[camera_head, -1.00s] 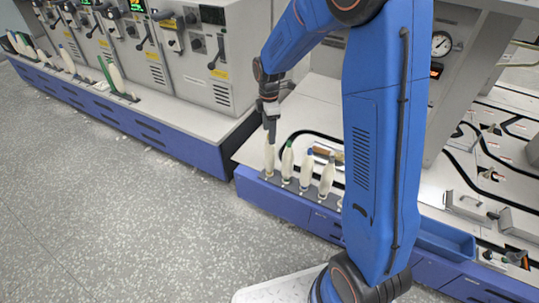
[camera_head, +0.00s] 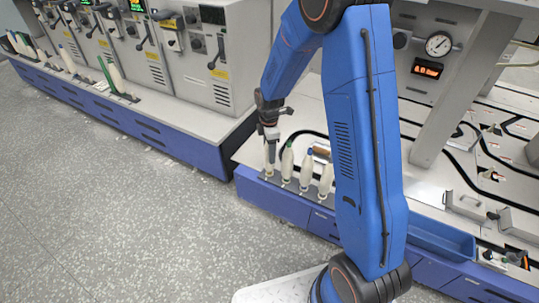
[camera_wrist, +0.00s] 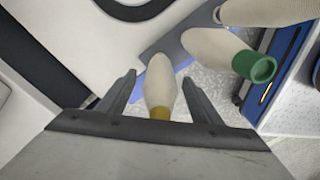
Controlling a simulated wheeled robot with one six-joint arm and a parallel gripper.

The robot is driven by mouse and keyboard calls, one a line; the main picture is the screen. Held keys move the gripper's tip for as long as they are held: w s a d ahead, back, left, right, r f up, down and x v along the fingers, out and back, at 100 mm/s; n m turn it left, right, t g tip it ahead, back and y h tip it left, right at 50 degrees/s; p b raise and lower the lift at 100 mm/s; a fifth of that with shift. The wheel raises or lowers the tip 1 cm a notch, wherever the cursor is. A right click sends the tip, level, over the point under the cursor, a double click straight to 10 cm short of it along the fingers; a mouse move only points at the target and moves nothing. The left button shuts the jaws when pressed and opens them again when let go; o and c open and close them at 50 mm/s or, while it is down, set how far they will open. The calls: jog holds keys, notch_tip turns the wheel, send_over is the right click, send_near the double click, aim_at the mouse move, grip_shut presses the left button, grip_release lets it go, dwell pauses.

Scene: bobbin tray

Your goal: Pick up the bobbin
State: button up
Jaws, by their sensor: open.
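A cream bobbin with a yellow end (camera_wrist: 159,88) stands between the two fingers of my gripper (camera_wrist: 159,76) in the wrist view. The fingers are open, one on each side, and a gap shows beside the bobbin. In the head view my gripper (camera_head: 271,148) points down over the leftmost bobbin (camera_head: 269,170) of a short row and hides its upper part. A neighbouring bobbin with a green end (camera_head: 287,162) stands just to the right; it also shows in the wrist view (camera_wrist: 225,52).
More cream bobbins (camera_head: 307,172) stand further right along the grey tray strip (camera_head: 318,198) at the blue bench's front edge. A brown cylindrical piece (camera_head: 321,151) lies behind them. An empty blue bin (camera_head: 440,238) is to the right. The floor in front is clear.

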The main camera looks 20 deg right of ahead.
jog(key=c, duration=1.2)
